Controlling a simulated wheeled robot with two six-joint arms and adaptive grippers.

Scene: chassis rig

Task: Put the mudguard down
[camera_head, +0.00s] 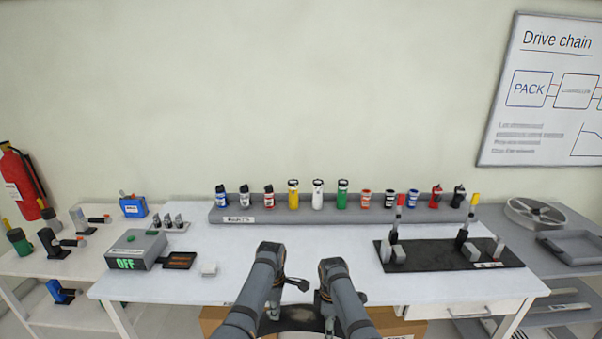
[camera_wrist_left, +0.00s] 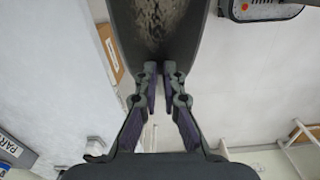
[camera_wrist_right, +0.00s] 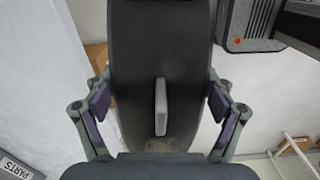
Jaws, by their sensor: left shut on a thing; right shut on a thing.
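The mudguard (camera_head: 302,317) is a dark curved panel with brown smudges, low in the head view in front of the table's front edge. Its lower part is cut off by the picture edge. My left gripper (camera_head: 274,309) is at its left end. In the left wrist view the fingers (camera_wrist_left: 160,75) are shut on the edge of the mudguard (camera_wrist_left: 158,30). In the right wrist view my right gripper (camera_wrist_right: 159,88) has its fingers on either side of the wide mudguard (camera_wrist_right: 155,45), shut on it. A pale block (camera_wrist_right: 160,106) shows against the panel there.
The white table (camera_head: 215,290) has bare room at front left and middle. A black fixture board (camera_head: 440,258) lies right. A rack (camera_head: 235,214) of bottles runs along the back.

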